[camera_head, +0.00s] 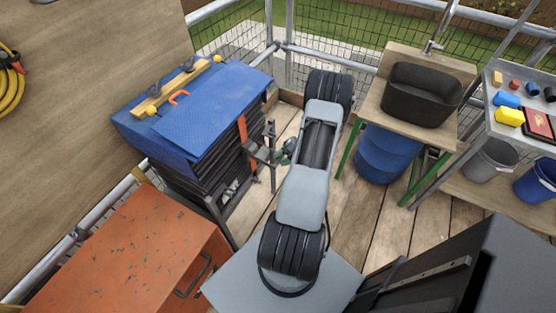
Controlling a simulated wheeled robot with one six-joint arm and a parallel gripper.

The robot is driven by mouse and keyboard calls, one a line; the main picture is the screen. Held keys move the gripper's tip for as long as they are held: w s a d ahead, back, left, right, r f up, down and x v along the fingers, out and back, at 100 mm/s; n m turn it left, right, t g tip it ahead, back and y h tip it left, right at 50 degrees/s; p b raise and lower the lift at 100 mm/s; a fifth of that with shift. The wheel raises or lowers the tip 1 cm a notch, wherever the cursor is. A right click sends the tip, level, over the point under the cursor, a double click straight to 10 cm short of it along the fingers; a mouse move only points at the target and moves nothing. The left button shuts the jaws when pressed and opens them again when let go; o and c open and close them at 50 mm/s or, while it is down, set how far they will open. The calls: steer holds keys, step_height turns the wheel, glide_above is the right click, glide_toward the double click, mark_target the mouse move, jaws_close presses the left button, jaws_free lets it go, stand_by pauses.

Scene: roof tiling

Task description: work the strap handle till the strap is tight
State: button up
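An orange strap (242,131) runs down the right side of a stack of dark tiles (205,178) with a blue cover (215,105) on top. A grey metal piece, which looks like the strap's ratchet and handle (258,152), sits at the lower end of the orange strap. My gripper (279,157) seems to be the small dark and green part just right of it, partly hidden behind my arm. I cannot tell whether its fingers touch the handle or are open or shut. How tight the strap is does not show clearly.
A yellow bar (170,88) and an orange hook-like piece (179,96) lie on the blue cover. A rusty orange cabinet (125,255) stands front left. A sink bench (375,100) with a blue barrel (383,155) stands right. Some plank floor (350,225) is clear.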

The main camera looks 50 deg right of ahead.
steer(key=v, duration=1.1)
steer(key=shift+d+r, duration=0.2)
steer(key=shift+r, duration=0.05)
steer(key=shift+s, duration=0.15)
steer(key=a+r+m+g+h, duration=0.1)
steer(key=a+r+m+h, duration=0.1)
steer(key=a+r+m, duration=0.5)
steer(key=w+a+r+m+g+h+p, duration=0.1)
steer(key=a+r+m, duration=0.7)
steer(key=a, duration=0.8)
steer(key=a+r+m+g+h, duration=0.1)
steer(key=a+r+m+h, duration=0.3)
steer(key=a+r+m, duration=0.3)
steer(key=a+r, duration=0.1)
steer(key=a, duration=0.4)
steer(key=shift+w+a+r+m+p, duration=0.2)
steer(key=shift+a+r+m+p, duration=0.1)
steer(key=shift+r+m+p, duration=0.1)
